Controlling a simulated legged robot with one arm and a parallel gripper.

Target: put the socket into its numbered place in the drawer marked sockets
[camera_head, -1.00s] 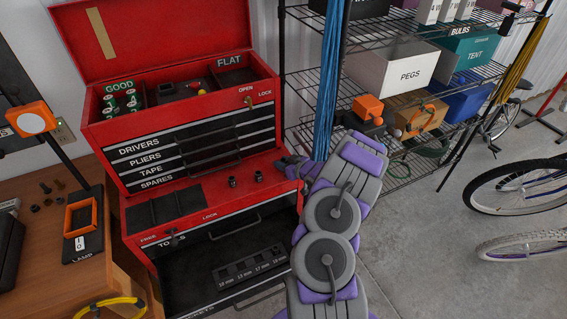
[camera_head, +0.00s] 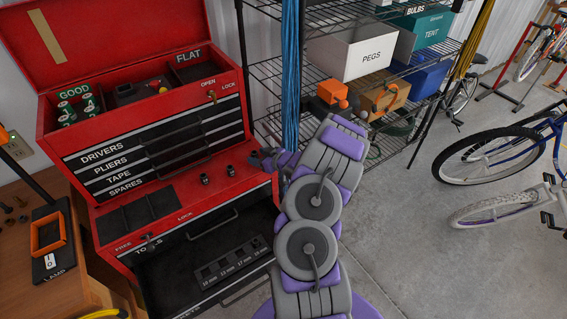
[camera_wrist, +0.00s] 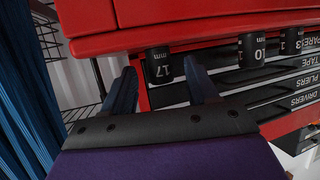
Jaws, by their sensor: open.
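In the wrist view, a dark socket marked 17 mm (camera_wrist: 160,64) stands between the spread fingertips of my gripper (camera_wrist: 160,72). The gripper is open; I cannot tell whether a finger touches it. Sockets marked 10 mm (camera_wrist: 252,50) and 13 (camera_wrist: 292,40) stand beside it. In the head view, two sockets (camera_head: 204,179) (camera_head: 230,171) stand on the red ledge (camera_head: 190,200), left of my gripper (camera_head: 262,160); the 17 mm one is not clear there. The lower drawer (camera_head: 178,272) is open, with a rack (camera_head: 225,266) labelled 10, 13, 17 and 19 mm.
The red tool chest (camera_head: 150,140) has shut drawers marked drivers, pliers, tape and spares above the ledge. Blue strands (camera_head: 290,80) and a wire shelf (camera_head: 268,72) stand close behind my gripper. A wooden bench (camera_head: 70,285) is at left; bicycles (camera_head: 500,155) stand at right.

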